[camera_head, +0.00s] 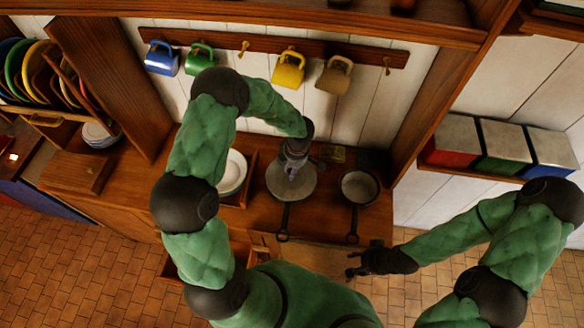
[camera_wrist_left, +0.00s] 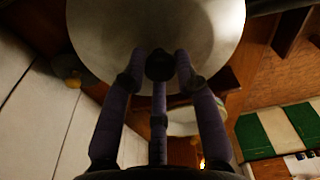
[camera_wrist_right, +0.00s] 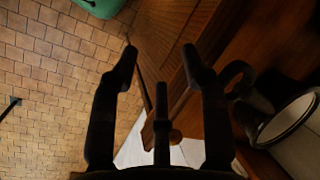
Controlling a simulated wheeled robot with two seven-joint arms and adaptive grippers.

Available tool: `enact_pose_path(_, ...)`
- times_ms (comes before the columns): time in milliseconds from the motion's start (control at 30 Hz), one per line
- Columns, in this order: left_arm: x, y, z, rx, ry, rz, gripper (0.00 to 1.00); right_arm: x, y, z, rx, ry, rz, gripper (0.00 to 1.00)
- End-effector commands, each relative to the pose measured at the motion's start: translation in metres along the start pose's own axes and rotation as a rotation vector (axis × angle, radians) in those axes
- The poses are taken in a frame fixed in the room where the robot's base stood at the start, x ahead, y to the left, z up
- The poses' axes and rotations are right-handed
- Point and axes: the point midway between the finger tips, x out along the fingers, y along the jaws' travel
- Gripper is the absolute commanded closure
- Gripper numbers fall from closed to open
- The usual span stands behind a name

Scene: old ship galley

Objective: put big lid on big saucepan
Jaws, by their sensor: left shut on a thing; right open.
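The big lid (camera_head: 296,188) is a grey disc on the counter's middle. My left gripper (camera_head: 293,164) is above it, and in the left wrist view the gripper (camera_wrist_left: 160,62) is shut on the dark knob of the lid (camera_wrist_left: 120,28). The big saucepan is mostly hidden under the lid; its dark handle (camera_head: 283,224) sticks out toward the front. I cannot tell whether the lid rests on the rim or hovers just above. My right gripper (camera_head: 358,264) is open and empty in front of the counter; it also shows in the right wrist view (camera_wrist_right: 160,52).
A smaller open saucepan (camera_head: 358,186) stands right of the big one. White plates (camera_head: 233,172) stand in a rack to the left. Several mugs, including a yellow one (camera_head: 288,68), hang on the back wall. Coloured canisters (camera_head: 503,146) sit on a right shelf.

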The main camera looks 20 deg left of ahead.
Motion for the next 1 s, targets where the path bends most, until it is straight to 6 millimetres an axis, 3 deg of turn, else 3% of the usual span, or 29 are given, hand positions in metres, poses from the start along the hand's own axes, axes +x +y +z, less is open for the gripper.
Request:
enact_pose_path(367, 0.0022, 0.0005, 0.0004, 0.0, -0.001, 0.001, 1.0, -0.0023, -0.0008, 0.0001, 0.0, 0.0, 0.0, 0.54)
enact_pose_path(400, 0.0022, 0.0004, 0.0005, 0.0, -0.001, 0.001, 0.64, -0.0023, -0.0008, 0.0001, 0.0, 0.0, 0.0, 0.54)
enact_pose_path(500, 0.0022, 0.0003, 0.0004, 0.0, -0.001, 0.001, 0.42, -0.0023, -0.0008, 0.0001, 0.0, 0.0, 0.0, 0.54)
enact_pose_path(1000, -0.0028, -0.0004, -0.0003, 0.0, 0.0, -0.001, 0.42, -0.0087, -0.0031, 0.0003, 0.0, 0.0, 0.0, 0.54)
